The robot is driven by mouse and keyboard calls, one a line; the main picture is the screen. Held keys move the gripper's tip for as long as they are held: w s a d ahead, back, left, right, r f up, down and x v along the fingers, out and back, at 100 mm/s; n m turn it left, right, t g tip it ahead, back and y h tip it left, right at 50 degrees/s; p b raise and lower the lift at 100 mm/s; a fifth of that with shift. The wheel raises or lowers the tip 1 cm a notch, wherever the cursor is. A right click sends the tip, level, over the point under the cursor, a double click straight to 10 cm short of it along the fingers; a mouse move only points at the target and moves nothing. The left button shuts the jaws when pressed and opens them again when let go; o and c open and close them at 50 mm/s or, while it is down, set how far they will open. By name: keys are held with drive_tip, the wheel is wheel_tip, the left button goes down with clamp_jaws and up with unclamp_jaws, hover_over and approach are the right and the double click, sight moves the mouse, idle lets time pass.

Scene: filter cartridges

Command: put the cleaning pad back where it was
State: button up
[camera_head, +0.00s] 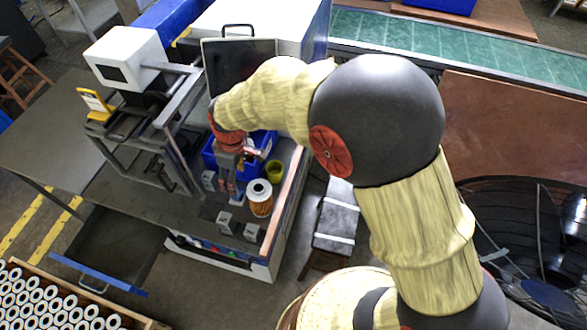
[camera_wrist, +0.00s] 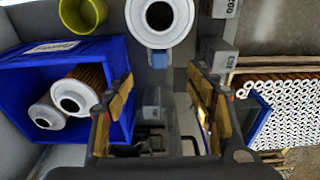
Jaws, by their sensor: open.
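My gripper (camera_head: 229,188) points down over the bench, left of the standing filter cartridge (camera_head: 260,198). In the wrist view my gripper (camera_wrist: 160,105) has its two fingers wide apart, with nothing held between them. The same cartridge (camera_wrist: 160,38) stands beyond the fingertips there, showing its white top ring.
A blue bin (camera_wrist: 30,75) holding two cartridges stands left of the fingers. A yellow-green cup (camera_head: 274,169) is beside it. Small grey blocks (camera_head: 226,222) stand along the bench (camera_head: 150,200). A metal frame rises left of my gripper. A crate of cartridges (camera_head: 60,300) lies below.

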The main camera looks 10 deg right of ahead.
drive_tip(key=s+d+r+m+t, duration=0.2)
drive_tip(key=s+d+r+m, duration=0.3)
drive_tip(key=d+r, duration=0.45)
drive_tip(key=s+d+r+m+t, duration=0.1)
drive_tip(key=s+d+r+m, duration=0.2)
drive_tip(key=s+d+r, duration=0.6)
drive_tip(key=s+d+r+m+t+h, duration=0.1)
drive_tip(key=s+d+r+m, duration=0.3)
drive_tip(key=s, duration=0.2)
drive_tip(key=shift+d+t, duration=0.3)
drive_tip(key=shift+t, duration=0.1)
drive_tip(key=shift+s, duration=0.1)
